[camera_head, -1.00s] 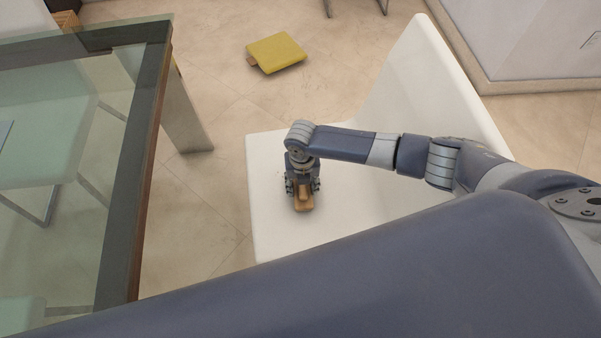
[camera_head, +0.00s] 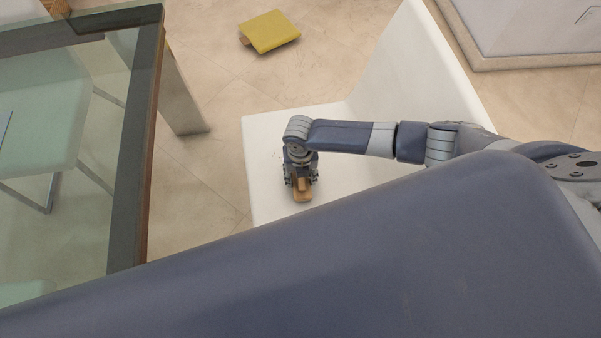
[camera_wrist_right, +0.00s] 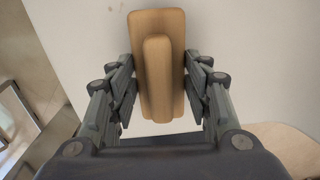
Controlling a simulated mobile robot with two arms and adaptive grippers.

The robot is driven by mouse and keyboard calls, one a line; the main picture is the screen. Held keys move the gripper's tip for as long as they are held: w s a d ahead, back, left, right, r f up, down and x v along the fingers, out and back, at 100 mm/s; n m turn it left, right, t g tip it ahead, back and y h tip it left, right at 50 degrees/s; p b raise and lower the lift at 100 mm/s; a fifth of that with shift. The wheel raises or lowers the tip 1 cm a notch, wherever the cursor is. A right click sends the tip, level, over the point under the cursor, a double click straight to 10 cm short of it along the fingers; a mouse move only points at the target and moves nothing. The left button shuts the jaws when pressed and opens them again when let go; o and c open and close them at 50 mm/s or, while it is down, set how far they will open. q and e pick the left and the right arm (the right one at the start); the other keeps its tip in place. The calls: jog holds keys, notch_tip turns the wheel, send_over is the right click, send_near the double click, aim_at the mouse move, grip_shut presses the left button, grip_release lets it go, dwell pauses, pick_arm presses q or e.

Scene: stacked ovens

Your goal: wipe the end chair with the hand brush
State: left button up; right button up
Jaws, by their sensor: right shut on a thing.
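The white end chair (camera_head: 262,140) stands in the middle of the head view, its seat to the left and its tall back (camera_head: 398,70) to the right. My right gripper (camera_head: 301,182) points down over the seat. It is shut on the wooden hand brush (camera_head: 302,196), which is at the seat surface; I cannot tell whether its bristles touch. In the right wrist view the brush (camera_wrist_right: 157,65) lies between the two fingers, with the pale seat (camera_wrist_right: 235,40) behind it. Small dark specks show on the seat left of the gripper. My left gripper is not in view.
A glass table (camera_head: 125,150) with a dark frame stands at the left, with pale chairs under it. A yellow, flat object (camera_head: 269,31) lies on the tiled floor behind. A white wall block (camera_head: 530,30) is at the upper right. Floor between table and chair is clear.

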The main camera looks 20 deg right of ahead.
jog(key=shift+r+p, duration=2.5)
jog(key=shift+r, duration=0.45)
notch_tip(320, 180, up, 3)
jog(key=p, duration=0.3)
jog(key=shift+r, duration=0.1)
